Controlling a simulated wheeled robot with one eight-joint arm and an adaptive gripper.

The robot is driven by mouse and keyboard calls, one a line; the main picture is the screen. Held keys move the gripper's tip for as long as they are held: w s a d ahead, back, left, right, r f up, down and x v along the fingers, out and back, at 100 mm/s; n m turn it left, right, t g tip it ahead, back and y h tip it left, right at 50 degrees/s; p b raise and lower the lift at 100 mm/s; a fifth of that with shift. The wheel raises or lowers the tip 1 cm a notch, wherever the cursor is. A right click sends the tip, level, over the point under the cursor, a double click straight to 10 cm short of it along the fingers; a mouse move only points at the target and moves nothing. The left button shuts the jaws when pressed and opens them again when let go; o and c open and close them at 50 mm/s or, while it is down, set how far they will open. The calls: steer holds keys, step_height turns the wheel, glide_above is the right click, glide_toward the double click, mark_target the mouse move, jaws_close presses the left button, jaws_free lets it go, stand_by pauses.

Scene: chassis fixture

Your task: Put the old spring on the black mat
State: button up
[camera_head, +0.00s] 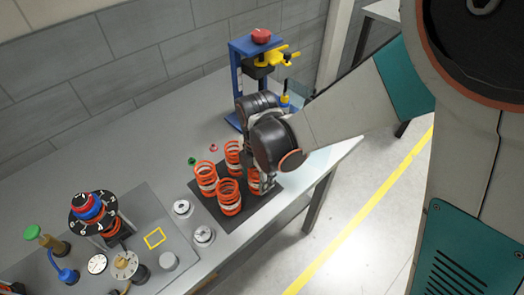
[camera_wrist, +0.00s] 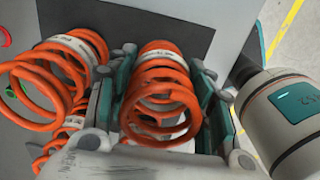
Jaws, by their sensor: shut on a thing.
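My gripper (camera_head: 262,184) is at the right part of the black mat (camera_head: 252,207). It is shut on an orange coil spring with a white band (camera_wrist: 160,95), which stands between the two fingers in the wrist view. In the head view this spring (camera_head: 254,182) is partly hidden by the gripper, and I cannot tell whether its foot touches the mat. Several similar orange springs stand on the mat: one at the left (camera_head: 206,180), one in front (camera_head: 229,197) and one behind (camera_head: 233,155). No mark tells me which is old.
A blue press frame with a red knob (camera_head: 261,37) stands behind my gripper. The bench's right edge is close to the mat.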

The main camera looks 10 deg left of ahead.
steer(key=shift+f, duration=0.15)
steer(key=o, duration=1.4)
steer(key=shift+r, duration=0.2)
step_height(320, 180, up, 12)
steer(key=p, duration=0.8)
